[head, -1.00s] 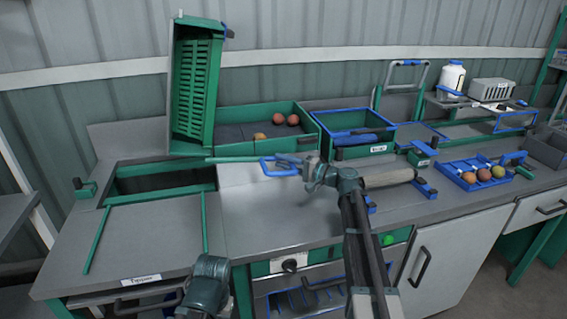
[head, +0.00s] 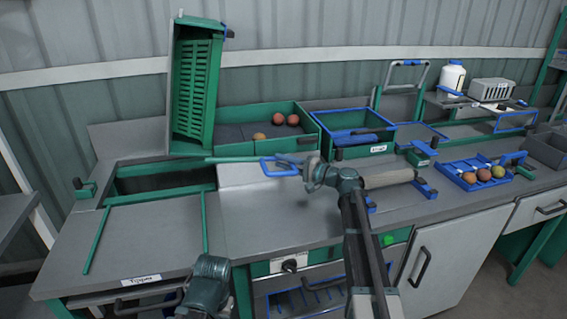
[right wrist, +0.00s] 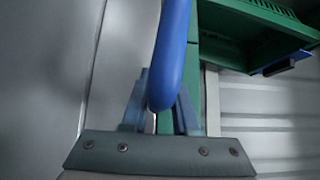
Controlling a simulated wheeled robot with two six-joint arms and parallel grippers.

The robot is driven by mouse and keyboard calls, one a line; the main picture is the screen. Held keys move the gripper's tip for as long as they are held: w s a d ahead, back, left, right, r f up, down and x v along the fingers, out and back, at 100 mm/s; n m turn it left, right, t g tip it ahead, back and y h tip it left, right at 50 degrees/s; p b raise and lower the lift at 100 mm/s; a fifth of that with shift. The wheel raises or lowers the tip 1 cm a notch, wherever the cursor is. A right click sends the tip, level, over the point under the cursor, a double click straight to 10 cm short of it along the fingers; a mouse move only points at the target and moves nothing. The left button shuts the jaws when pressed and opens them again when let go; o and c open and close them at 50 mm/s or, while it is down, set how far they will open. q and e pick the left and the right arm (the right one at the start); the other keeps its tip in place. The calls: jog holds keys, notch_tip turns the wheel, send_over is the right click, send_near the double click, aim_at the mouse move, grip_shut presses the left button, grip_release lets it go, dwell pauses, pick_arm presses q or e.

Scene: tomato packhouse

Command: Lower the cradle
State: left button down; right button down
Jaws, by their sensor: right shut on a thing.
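The tipper's cradle stands raised at the back left, holding a slatted green crate (head: 192,90) tipped up on its side.
Right of the cradle is a green tray (head: 232,119) with a few tomatoes. A blue-rimmed green bin (head: 350,147) stands beside it. A blue tray (head: 455,178) with several tomatoes lies further right. The tipper's recess (head: 160,183) lies open before the cradle; the front worktop (head: 150,235) is clear.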

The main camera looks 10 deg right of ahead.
jog(key=a+r+n+g+h+p, duration=0.25)
jog(key=r+p, duration=0.65)
jog(key=p, duration=0.6)
jog(key=a+r+n+g+h+p, duration=0.1)
jog(key=a+r+n+h+p, duration=0.25)
jog(key=r+p, duration=0.85)
jog(key=a+r+n+h+p, duration=0.1)
jog(key=a+r+h+p, duration=0.1)
jog(key=a+h+p, duration=0.2)
jog(key=s+a+r+n+h+p, duration=0.1)
jog(key=a+r+n+h+p, duration=0.1)
jog(key=a+p, duration=0.9)
jog(key=shift+a+r+n+h, duration=0.4)
jog(key=shift+a+h, duration=0.5)
jog(key=shift+a, duration=0.95)
jog(key=shift+a+r, duration=0.1)
jog(key=shift+a, duration=0.1)
jog(key=c, duration=0.8)
grip_release()
jog(key=shift+o, duration=0.2)
